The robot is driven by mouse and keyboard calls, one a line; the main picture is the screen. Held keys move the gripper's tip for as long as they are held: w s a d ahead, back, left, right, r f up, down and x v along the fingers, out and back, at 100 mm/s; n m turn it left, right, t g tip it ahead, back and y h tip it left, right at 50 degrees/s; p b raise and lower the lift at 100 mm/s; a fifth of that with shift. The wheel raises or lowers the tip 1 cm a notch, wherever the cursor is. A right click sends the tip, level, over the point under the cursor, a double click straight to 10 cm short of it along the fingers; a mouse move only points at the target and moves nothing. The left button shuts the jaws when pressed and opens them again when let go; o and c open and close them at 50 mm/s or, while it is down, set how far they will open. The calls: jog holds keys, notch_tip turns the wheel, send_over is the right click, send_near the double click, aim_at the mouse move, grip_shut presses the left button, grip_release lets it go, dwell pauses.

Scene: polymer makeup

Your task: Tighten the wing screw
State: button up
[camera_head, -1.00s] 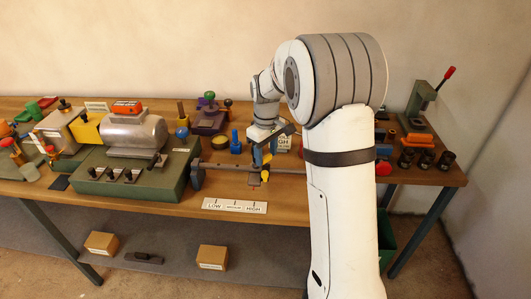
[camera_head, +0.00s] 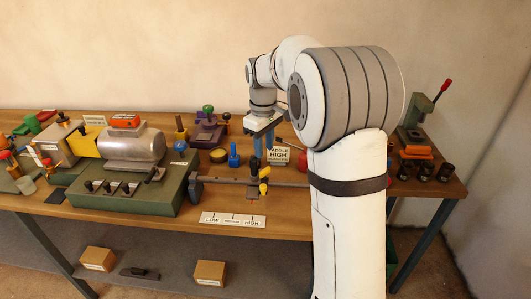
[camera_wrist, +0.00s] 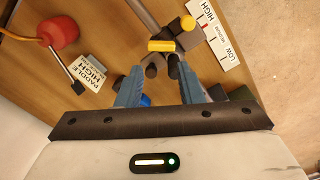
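The yellow screw-like part (camera_head: 264,172), apparently the wing screw, sits on the slider of the grey rail (camera_head: 225,181) at the front of the bench. In the wrist view a yellow bar (camera_wrist: 161,45) lies just beyond my fingertips, with a second yellow end (camera_wrist: 187,22) further off. My gripper (camera_head: 262,160) points down above the slider. In the wrist view my gripper (camera_wrist: 163,68) has its blue fingers apart, with dark tips and nothing visible held between them. The exact gap from tips to screw is hard to tell.
A LOW–HIGH scale plate (camera_head: 232,219) lies in front of the rail. A PADDLE HIGH sign (camera_head: 279,155) and a red knob (camera_wrist: 60,32) stand near the gripper. A green-based machine (camera_head: 130,185) with a metal cylinder is to the left. Blue and yellow parts stand behind.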

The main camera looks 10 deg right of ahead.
aim_at(268, 167)
jog(key=n+b, duration=0.1)
jog(key=f+n, duration=0.1)
jog(key=n, duration=0.1)
jog(key=n+h+b, duration=0.1)
jog(key=shift+s+a+f+n+b, duration=0.15)
jog(key=shift+s+a+n+b, duration=0.05)
jog(key=shift+a+n+b, duration=0.1)
jog(key=n+b, duration=0.1)
jog(key=n, duration=0.2)
jog(key=shift+s+f+t+h+b, duration=0.1)
jog(key=shift+t+h+b, duration=0.2)
jog(key=shift+t+h, duration=0.1)
jog(key=n+b, duration=0.1)
jog(key=n, duration=0.1)
jog(key=n+h+b, duration=0.1)
jog(key=n, duration=0.2)
jog(key=shift+s+a+t, duration=0.15)
jog(key=shift+a+t, duration=0.05)
jog(key=shift+t, duration=0.2)
jog(key=n, duration=0.1)
jog(key=n+b, duration=0.1)
jog(key=n, duration=0.2)
jog(key=shift+a+r+t+h, duration=0.15)
jog(key=shift+r+t+h, duration=0.15)
jog(key=shift+r, duration=0.05)
jog(key=shift+f, duration=0.15)
jog(key=b+x, duration=0.1)
jog(key=x, duration=0.6)
jog(key=shift+d+f, duration=0.1)
jog(key=shift+d, duration=0.15)
